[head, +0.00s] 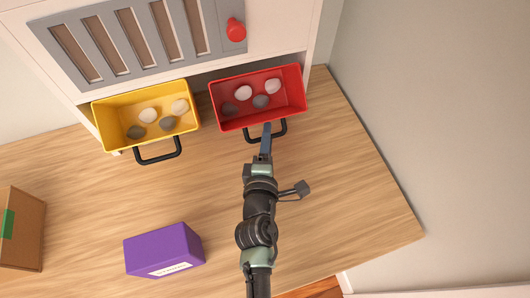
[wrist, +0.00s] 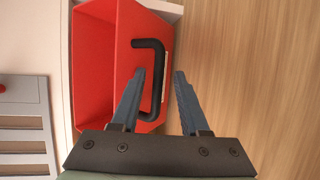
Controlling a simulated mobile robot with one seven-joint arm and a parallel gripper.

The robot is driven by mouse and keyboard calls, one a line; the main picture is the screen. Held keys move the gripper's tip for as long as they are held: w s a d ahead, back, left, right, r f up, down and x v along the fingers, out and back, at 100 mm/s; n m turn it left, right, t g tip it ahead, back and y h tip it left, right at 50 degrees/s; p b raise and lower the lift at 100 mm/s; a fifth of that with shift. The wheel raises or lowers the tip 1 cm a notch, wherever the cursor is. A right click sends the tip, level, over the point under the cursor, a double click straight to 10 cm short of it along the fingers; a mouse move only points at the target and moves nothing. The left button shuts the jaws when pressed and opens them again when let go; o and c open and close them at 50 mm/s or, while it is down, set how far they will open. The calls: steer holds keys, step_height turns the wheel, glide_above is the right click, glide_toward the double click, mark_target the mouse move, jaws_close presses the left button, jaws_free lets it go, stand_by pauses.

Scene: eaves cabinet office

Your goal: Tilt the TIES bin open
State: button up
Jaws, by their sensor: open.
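A red bin (head: 285,112) and a yellow bin (head: 112,117) stick out from the cabinet front, their open tops and insides showing. Each has a black handle on its front: the red bin's handle (head: 281,137) and the yellow bin's handle (head: 160,159). I cannot read which bin is TIES. My gripper (head: 267,130) is open at the red bin's handle. In the wrist view, the handle bar (wrist: 158,60) shows between the spread fingers (wrist: 160,75); I cannot tell whether they touch it. A pale label strip on the red bin is partly hidden by the handle.
Several stones lie in each bin. A grey slotted panel (head: 84,55) with a red knob (head: 236,30) is above. A purple box (head: 160,245) and a brown box (head: 22,230) stand on the wooden top (head: 345,190). The right part of the top is clear, beside a wall.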

steer(key=s, duration=0.4)
steer(key=s+r+b, duration=0.1)
steer(key=s, duration=0.3)
steer(key=s+a+r+b, duration=0.1)
steer(key=s, duration=0.3)
steer(key=shift+s+r, duration=0.15)
steer(key=w+d+r+m+t+h, duration=0.15)
steer(key=w+r+m, duration=0.35)
steer(key=r, duration=0.8)
steer(key=w+d+r+m+t, duration=0.1)
steer(key=w+r+m+t, duration=0.3)
steer(key=r, duration=0.9)
steer(key=s+a+r+m+t+y, duration=0.1)
steer(key=s+r+m+t, duration=0.2)
steer(key=r, duration=1.1)
steer(key=s+a+r+m+t+y, duration=0.1)
steer(key=s+r+m, duration=0.4)
steer(key=r, duration=1)
steer(key=shift+s+m+t+y, duration=0.2)
steer(key=shift+m+t+y, duration=0.25)
steer(key=shift+t, duration=0.5)
